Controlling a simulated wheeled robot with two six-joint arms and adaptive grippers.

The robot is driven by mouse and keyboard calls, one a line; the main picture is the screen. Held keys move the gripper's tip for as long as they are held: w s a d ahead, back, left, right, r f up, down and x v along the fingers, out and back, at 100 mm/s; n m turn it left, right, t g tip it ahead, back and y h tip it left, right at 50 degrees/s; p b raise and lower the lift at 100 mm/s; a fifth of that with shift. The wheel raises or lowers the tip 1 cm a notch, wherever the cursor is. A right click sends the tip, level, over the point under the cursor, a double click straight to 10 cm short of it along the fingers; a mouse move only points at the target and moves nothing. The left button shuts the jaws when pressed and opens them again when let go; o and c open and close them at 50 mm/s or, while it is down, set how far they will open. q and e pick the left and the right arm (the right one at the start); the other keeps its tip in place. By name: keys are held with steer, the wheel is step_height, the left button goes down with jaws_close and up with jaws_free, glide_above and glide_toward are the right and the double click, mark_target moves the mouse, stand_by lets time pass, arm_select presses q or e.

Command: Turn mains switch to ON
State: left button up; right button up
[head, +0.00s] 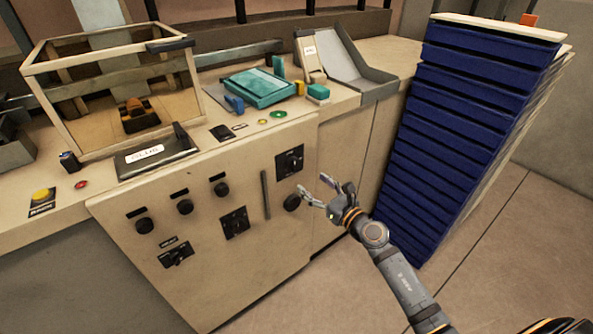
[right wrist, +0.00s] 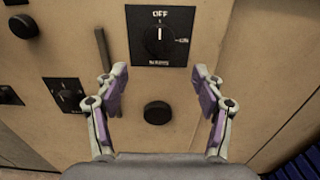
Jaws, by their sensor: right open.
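The mains switch (head: 290,161) is a black square plate with a round knob on the front of the beige cabinet. In the right wrist view the switch (right wrist: 160,38) has OFF at the top and ON at the right, and its white pointer stands up toward OFF. My right gripper (head: 313,186) is open and empty, in front of the panel just right of and below the switch. In the right wrist view its fingertips (right wrist: 159,72) are spread either side of the plate's lower part, apart from the knob. My left gripper is not in view.
A round black knob (right wrist: 157,112) sits below the switch, and a vertical dark handle (head: 265,194) to its left. Other dials (head: 235,222) are further left. A tall stack of blue trays (head: 440,130) stands right of the cabinet, with floor beside it.

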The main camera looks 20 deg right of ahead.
mark_target(295, 169)
steer(key=x, duration=0.8)
steer(key=shift+f, duration=0.1)
steer(key=shift+w+a, duration=0.2)
steer(key=shift+w, duration=0.1)
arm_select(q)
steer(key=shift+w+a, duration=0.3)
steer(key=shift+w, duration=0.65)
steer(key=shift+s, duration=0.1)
arm_select(e)
steer(key=shift+c, duration=1.2)
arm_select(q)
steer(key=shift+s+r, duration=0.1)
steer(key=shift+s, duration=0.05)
arm_select(e)
steer(key=c, duration=0.9)
